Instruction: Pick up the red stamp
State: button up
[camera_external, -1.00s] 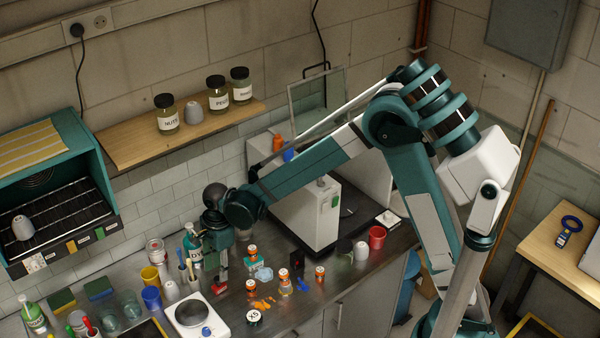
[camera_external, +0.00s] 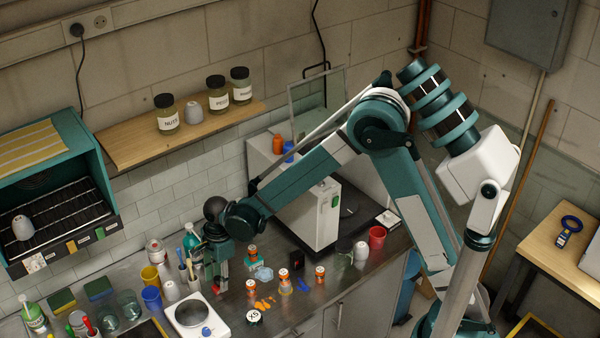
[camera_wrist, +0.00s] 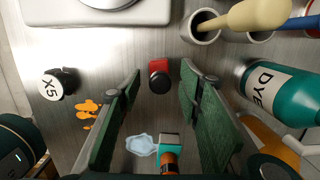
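The red stamp (camera_wrist: 159,65), with a dark round knob, stands on the metal bench. In the wrist view it lies between the tips of my gripper (camera_wrist: 160,85), with a gap on each side. The two green finger pads are spread apart and hold nothing. In the external view my gripper (camera_external: 217,274) points down at the bench. Only a small red part of the stamp (camera_external: 215,288) shows there, the rest being hidden by the fingers.
A teal dye bottle (camera_wrist: 280,92) stands to the right in the wrist view, with cups (camera_wrist: 201,26) above it. A black X5 disc (camera_wrist: 60,83) lies left, near an orange spill (camera_wrist: 89,109). An orange bottle (camera_wrist: 169,157) and a bluish puddle (camera_wrist: 140,145) are below.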

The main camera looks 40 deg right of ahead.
jog(key=shift+a+f, duration=0.15)
jog(key=shift+f, duration=1)
jog(key=c, duration=1)
